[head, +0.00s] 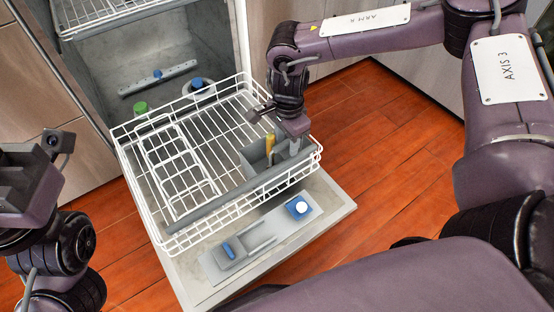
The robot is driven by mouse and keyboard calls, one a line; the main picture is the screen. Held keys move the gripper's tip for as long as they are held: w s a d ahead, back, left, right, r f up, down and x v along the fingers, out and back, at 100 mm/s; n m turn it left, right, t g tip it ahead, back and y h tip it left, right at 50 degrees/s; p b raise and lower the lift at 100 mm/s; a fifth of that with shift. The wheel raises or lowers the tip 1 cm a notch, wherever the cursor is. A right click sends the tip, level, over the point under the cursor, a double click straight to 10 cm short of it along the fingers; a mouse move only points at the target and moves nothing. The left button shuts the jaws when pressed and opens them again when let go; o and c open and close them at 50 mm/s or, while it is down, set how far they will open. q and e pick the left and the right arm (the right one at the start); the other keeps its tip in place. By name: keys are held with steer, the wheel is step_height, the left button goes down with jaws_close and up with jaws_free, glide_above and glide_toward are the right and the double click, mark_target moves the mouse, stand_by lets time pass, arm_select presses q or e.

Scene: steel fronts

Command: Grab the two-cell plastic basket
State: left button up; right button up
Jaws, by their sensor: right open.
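The two-cell plastic basket (254,164) is grey and stands in the front right corner of the white wire rack. A yellow-handled item (270,143) stands upright in it. My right gripper (284,153) points down over the basket, its jaws open. Its fingertips are at the basket's right part and overlap it in the picture. I cannot tell whether they touch a wall. The gripper hides part of the basket's right side. My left gripper (22,185) is at the left edge, away from the rack, and its fingers do not show clearly.
The white wire rack (150,219) is pulled out over the open dishwasher door (332,208), which has a detergent compartment (240,250). An upper rack (92,14) sits inside the machine. Steel-grey interior and wood-like cabinet fronts lie behind. Red wooden floor (400,150) is clear at the right.

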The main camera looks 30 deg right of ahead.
steer(key=shift+c, duration=0.4)
jaws_close()
steer(key=shift+r, duration=0.1)
